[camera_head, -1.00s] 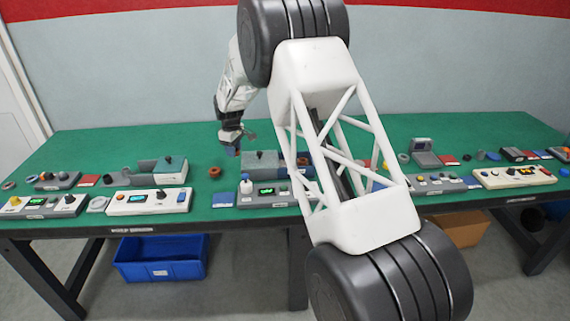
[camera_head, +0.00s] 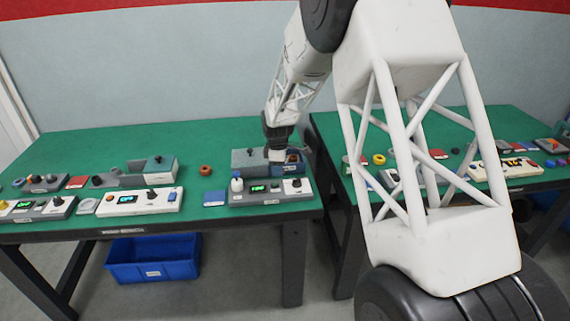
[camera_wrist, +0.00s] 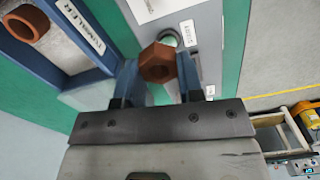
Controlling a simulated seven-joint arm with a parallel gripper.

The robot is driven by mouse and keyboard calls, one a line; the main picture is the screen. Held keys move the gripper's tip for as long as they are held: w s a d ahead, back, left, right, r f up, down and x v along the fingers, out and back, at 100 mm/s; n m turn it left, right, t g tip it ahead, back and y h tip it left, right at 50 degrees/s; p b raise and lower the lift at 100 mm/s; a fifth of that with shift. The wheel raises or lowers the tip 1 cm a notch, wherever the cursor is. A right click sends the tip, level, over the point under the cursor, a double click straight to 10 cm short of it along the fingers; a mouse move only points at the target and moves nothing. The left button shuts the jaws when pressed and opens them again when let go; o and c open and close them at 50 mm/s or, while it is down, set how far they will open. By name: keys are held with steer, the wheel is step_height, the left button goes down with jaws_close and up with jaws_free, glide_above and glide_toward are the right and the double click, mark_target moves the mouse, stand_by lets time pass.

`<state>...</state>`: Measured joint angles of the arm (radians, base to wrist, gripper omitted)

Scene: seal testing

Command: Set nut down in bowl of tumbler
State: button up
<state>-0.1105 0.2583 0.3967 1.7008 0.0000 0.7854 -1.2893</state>
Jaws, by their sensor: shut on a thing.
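My gripper (camera_wrist: 157,80) is shut on a brown hexagonal nut (camera_wrist: 157,63), held between its two blue-grey fingers in the wrist view. The tumbler (camera_wrist: 68,22), a blue frame with a "TUMBLER" label, is at upper left, to the left of the held nut. A brown hollow round piece (camera_wrist: 26,22) shows within the frame; I cannot tell if it is the bowl itself. In the head view my gripper (camera_head: 277,154) is over the middle station, beside the blue tumbler (camera_head: 294,160), and partly covers it. The nut cannot be made out there.
A brown ring (camera_head: 205,170) lies on the green table further left. A grey block (camera_head: 243,158) stands left of my gripper.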

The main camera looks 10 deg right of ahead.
steer(key=shift+s+d+f+n, duration=0.2)
steer(key=shift+s+d+n, duration=0.1)
steer(key=shift+s+d, duration=0.75)
steer(key=shift+w, duration=0.15)
steer(key=w, duration=0.5)
steer(key=w+a+f, duration=0.1)
steer(key=w, duration=0.9)
steer(key=shift+w+a+f, duration=0.2)
steer(key=shift+w+f, duration=0.05)
steer(key=shift+w, duration=0.1)
steer(key=shift+f, duration=1.75)
steer(key=shift+f, duration=0.1)
steer(key=o, duration=0.9)
steer(key=shift+o, duration=0.2)
